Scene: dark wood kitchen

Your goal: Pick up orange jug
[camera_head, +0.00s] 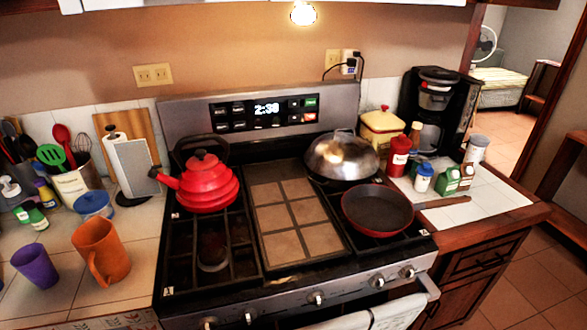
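The orange jug (101,253) stands upright on the tiled counter at the left, close to the left side of the stove. Neither of my grippers is in view.
A utensil holder (79,185) stands at the back left.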

